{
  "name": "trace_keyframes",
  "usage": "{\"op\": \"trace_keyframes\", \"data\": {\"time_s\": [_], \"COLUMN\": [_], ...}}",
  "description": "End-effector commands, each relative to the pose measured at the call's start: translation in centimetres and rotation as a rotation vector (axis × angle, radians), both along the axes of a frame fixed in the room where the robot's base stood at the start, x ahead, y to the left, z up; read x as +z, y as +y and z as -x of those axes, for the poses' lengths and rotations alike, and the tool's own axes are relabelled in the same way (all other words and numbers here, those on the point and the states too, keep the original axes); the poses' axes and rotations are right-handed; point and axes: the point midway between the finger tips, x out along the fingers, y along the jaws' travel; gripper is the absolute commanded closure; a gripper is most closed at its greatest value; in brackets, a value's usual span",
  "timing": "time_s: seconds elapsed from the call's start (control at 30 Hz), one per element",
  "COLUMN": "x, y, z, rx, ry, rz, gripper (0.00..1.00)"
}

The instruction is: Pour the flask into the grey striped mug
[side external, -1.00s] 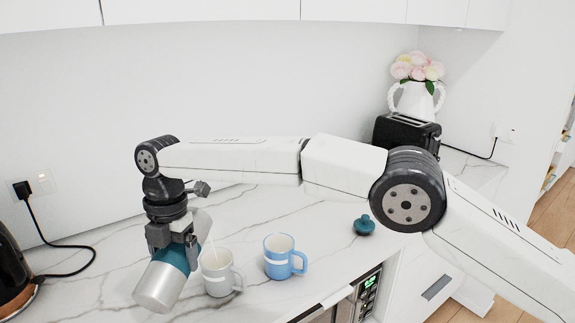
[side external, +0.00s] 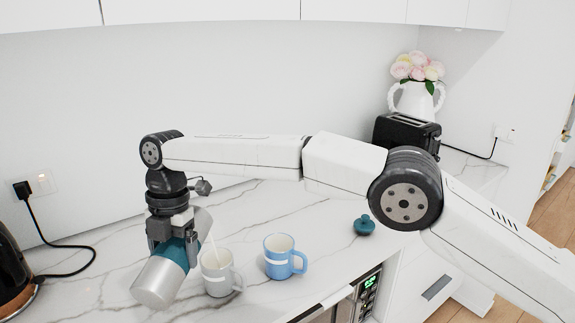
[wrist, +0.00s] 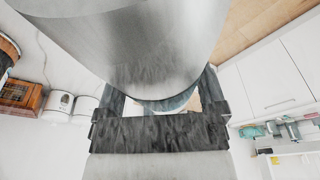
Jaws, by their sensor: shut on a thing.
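The flask (side external: 160,277) is silver with a teal band, and it also shows large and close in the wrist view (wrist: 130,45). My gripper (side external: 178,243) is shut on it around the teal band. The flask is tilted, its silver base low at the front left and its other end up by the mug. The grey striped mug (side external: 216,281) stands upright on the counter just right of the flask. The liquid level inside the mug cannot be made out.
A blue mug (side external: 278,268) with a white stripe stands right of the grey one. A teal lid (side external: 364,226) lies farther right on the marble counter (side external: 320,225). A black kettle (side external: 12,270) is at the left edge. A black toaster (side external: 405,135) stands at the back right.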

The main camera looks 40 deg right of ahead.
Motion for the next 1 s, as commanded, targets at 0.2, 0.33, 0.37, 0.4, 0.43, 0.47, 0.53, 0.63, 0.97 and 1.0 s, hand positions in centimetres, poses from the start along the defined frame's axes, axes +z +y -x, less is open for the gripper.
{"op": "trace_keyframes", "data": {"time_s": [0.2,0.33,0.37,0.4,0.43,0.47,0.53,0.63,0.97,1.0], "x": [0.13,0.15,0.18,0.23,0.27,0.29,0.34,0.33,0.56,0.55], "y": [0.03,0.02,0.01,-0.01,-0.03,-0.03,-0.02,-0.01,-0.03,-0.03], "z": [-0.01,-0.01,-0.03,-0.04,-0.05,-0.06,-0.03,-0.03,-0.04,-0.04], "rx": [0.001,0.001,0.000,-0.001,-0.001,-0.001,0.000,0.001,0.001,0.001], "ry": [-0.002,0.000,0.001,0.004,0.007,0.009,0.013,0.013,0.028,0.028], "rz": [-0.001,-0.003,-0.006,-0.009,-0.012,-0.015,-0.018,-0.018,-0.034,-0.034], "gripper": [1.00,1.00,1.00,1.00,1.00,1.00,1.00,1.00,1.00,1.00]}}
